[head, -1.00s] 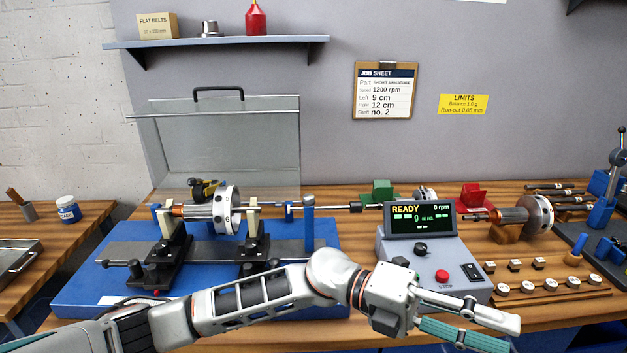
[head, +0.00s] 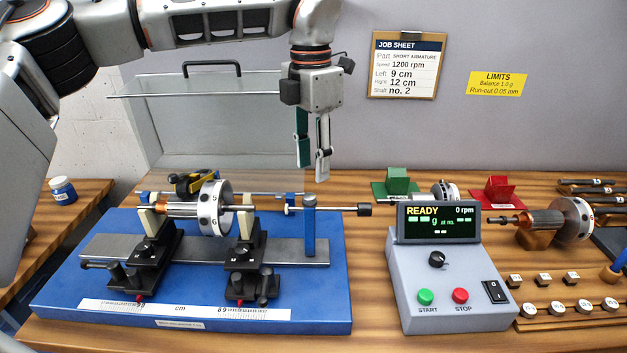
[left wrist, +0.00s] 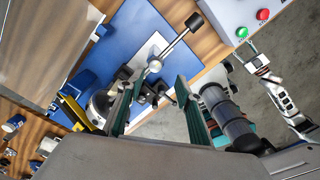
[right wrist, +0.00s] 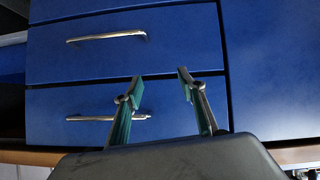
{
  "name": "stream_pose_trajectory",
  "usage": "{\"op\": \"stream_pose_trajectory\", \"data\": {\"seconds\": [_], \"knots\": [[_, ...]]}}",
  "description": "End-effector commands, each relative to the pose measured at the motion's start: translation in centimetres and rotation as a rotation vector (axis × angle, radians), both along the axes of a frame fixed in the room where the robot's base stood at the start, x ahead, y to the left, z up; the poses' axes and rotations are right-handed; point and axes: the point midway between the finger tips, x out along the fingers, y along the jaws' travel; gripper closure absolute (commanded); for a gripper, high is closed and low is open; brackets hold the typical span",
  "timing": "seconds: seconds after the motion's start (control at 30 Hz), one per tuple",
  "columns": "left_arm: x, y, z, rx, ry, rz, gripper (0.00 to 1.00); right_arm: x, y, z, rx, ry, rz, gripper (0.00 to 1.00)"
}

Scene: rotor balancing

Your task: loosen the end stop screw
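The end stop stands at the right end of the balancing machine's bed as an upright blue post (head: 309,228). A thin rod ending in a black knob (head: 365,209) reaches out to its right. The left wrist view also shows the black knob (left wrist: 195,21). I cannot tell which part is the screw. My left gripper (head: 313,172) points down, open and empty, above the post in the head view. Its fingers stand wide apart in the left wrist view (left wrist: 159,83). My right gripper (right wrist: 161,78) is open and empty before blue drawers.
A rotor (head: 211,208) rests on two black supports on the blue base (head: 60,285). The grey control box (head: 448,295) stands close on the right. A raised clear guard (head: 220,125) is behind.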

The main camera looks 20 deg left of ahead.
Motion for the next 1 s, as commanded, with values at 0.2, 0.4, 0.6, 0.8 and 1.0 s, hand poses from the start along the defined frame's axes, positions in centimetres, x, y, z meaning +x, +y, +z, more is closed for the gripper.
{"op": "stream_pose_trajectory", "data": {"seconds": [0.2,0.4,0.6,0.8,1.0], "knots": [[0.2,0.9,-0.8,0.024,-0.009,0.016,0.64,0.0,0.1,-0.1,0.001,0.000,-0.001,0.60],[0.1,0.8,-4.0,0.021,-0.009,0.015,0.64,-0.1,0.1,-0.2,0.001,0.003,-0.001,0.60],[0.2,0.8,-6.3,0.020,-0.010,0.015,0.64,-0.1,0.1,-0.1,0.001,0.003,-0.001,0.60],[0.2,0.8,-7.1,0.019,-0.011,0.016,0.64,-0.1,0.1,-0.1,0.001,0.003,-0.001,0.60],[0.2,0.8,-7.1,0.019,-0.011,0.015,0.64,-0.1,0.1,-0.1,0.001,0.003,-0.001,0.60]]}}
